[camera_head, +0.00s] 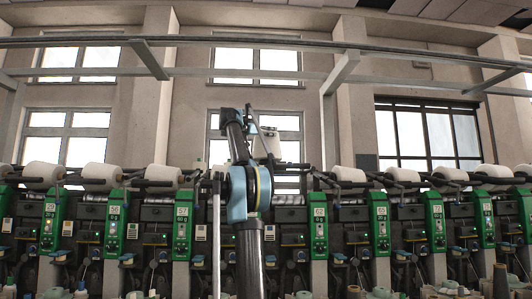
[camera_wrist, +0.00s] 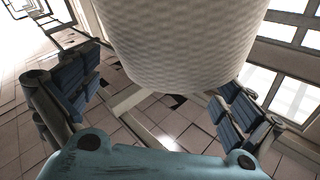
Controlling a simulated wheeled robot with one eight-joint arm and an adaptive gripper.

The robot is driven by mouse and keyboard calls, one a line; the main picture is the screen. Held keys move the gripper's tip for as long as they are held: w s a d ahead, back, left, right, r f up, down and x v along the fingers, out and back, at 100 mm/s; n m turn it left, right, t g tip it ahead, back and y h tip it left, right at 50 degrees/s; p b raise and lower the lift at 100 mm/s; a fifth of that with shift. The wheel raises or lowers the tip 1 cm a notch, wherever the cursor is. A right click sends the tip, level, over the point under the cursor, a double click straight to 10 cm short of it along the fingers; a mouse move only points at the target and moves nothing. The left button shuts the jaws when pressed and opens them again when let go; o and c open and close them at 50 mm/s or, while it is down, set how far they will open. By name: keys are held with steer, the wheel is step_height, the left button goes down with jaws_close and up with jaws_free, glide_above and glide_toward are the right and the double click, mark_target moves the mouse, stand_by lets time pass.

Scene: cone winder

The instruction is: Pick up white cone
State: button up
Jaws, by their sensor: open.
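A white cone (camera_wrist: 190,45) with a woven-looking surface fills the top middle of the wrist view, very close. Its upper part is cut off by the picture edge. My gripper (camera_wrist: 155,105) is open, with one dark blue padded finger on each side of the cone's lower end.
A row of winding machines with green panels (camera_head: 320,225) spans the head view. More white cones (camera_head: 164,173) lie along their tops on both sides, including one to the right (camera_head: 349,174). A grey overhead rail (camera_head: 345,70) crosses above. Small bobbins stand along the bottom.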

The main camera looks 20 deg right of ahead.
steer(key=shift+x, duration=1.1)
steer(key=shift+s, duration=0.1)
steer(key=c, duration=1.1)
